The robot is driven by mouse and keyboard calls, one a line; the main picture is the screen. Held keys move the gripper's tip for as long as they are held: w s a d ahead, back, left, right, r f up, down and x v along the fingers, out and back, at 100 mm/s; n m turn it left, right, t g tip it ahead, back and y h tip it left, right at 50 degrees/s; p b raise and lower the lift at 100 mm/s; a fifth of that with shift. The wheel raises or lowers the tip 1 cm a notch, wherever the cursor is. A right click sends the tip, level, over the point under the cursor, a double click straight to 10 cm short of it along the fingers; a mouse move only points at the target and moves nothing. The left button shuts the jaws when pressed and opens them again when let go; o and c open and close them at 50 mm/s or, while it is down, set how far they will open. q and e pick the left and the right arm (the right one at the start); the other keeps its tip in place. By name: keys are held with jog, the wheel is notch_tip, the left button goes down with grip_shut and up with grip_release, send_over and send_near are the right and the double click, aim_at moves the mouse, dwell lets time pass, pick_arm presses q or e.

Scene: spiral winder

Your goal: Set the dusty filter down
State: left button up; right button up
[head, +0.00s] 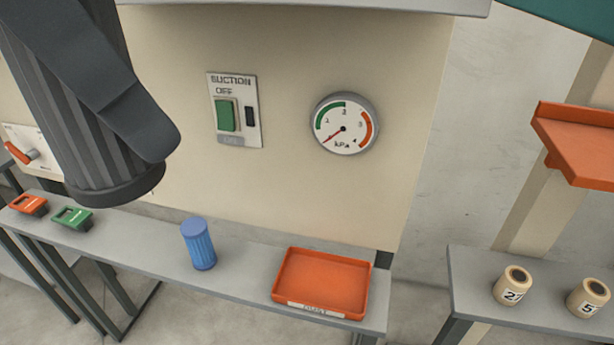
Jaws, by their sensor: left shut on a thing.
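The dusty filter (70,140) is a dark grey pleated cylinder, large and close at the upper left of the head view. My left gripper (130,115) is shut on it; a smooth dark finger lies along its right side. The filter is held tilted, in the air above the left part of the grey bench; its top is cut off by the frame. An orange tray (322,282) stands on the bench to the right, empty, with a front label that seems to read DUSTY. A blue pleated filter (199,245) stands upright left of the tray. My right gripper is not in view.
A suction switch plate (236,112) reads OFF. The gauge (344,125) has its needle at the low end. Red (29,204) and green (72,218) pieces lie on the bench (130,250) at left. Numbered spools (513,286) stand on a right-hand bench, below an orange shelf (575,145).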

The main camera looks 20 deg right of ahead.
pick_arm(q)
jog(key=w+a+f+m+g+y, duration=0.1)
jog(key=w+a+f+m, duration=0.5)
jog(key=f, duration=0.8)
jog(key=w+a+f+m+g+y+b, duration=0.1)
jog(key=w+a+f+m+g, duration=0.2)
jog(key=f, duration=1.1)
jog(key=w+a+f+m+g+y, duration=0.2)
jog(key=w+a+f+m, duration=0.7)
jog(key=w+f+m, duration=0.4)
jog(key=shift+w+f+m, duration=0.35)
jog(key=shift+f+m, duration=0.15)
jog(key=shift+f, duration=0.05)
